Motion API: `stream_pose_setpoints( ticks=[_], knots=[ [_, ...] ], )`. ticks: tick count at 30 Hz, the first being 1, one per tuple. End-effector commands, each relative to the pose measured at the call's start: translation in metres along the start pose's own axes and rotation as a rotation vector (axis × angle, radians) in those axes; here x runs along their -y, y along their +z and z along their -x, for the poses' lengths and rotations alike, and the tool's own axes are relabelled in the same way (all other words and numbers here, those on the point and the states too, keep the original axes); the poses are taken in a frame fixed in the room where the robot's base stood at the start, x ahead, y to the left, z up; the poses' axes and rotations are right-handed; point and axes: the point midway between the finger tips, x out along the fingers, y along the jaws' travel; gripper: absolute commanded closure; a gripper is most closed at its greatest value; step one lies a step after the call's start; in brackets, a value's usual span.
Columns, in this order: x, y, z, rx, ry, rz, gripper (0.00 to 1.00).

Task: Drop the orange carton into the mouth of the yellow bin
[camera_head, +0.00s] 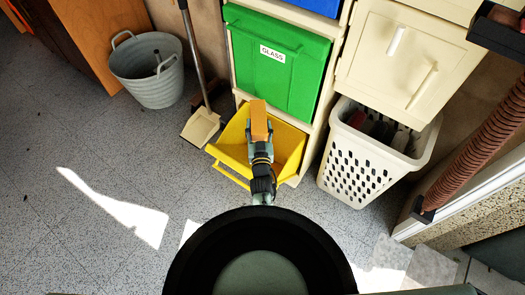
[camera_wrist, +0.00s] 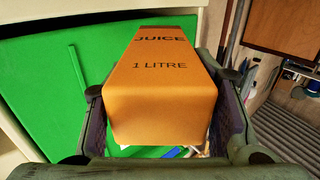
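The orange carton (camera_head: 259,120) is held in my gripper (camera_head: 260,136), above the yellow bin. The wrist view shows the carton (camera_wrist: 163,92) close up between the two fingers (camera_wrist: 160,125), with "JUICE" and "1 LITRE" printed on it. The fingers are closed against its sides. The yellow bin (camera_head: 232,140) is tilted open at the bottom of the sorting unit, below the green GLASS door. My gripper and the carton cover the middle of its mouth, so its inside is partly hidden.
The green GLASS door (camera_head: 275,65) is shut above the yellow bin. A white laundry basket (camera_head: 358,165) stands to the right. A dustpan (camera_head: 201,127) and a metal bucket (camera_head: 150,75) stand to the left. The floor at the front left is clear.

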Motion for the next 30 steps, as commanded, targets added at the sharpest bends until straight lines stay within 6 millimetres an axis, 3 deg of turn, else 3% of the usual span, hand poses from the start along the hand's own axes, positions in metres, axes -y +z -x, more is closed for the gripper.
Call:
stream_pose_setpoints(
  ticks=[9,20,30],
  knots=[
    [0.000,0.000,0.000,0.000,0.000,0.000,0.28],
    [0.000,-0.003,0.000,0.000,-0.001,0.000,0.27],
    [0.003,-0.058,0.000,-0.002,-0.005,0.002,0.27]
  ],
)
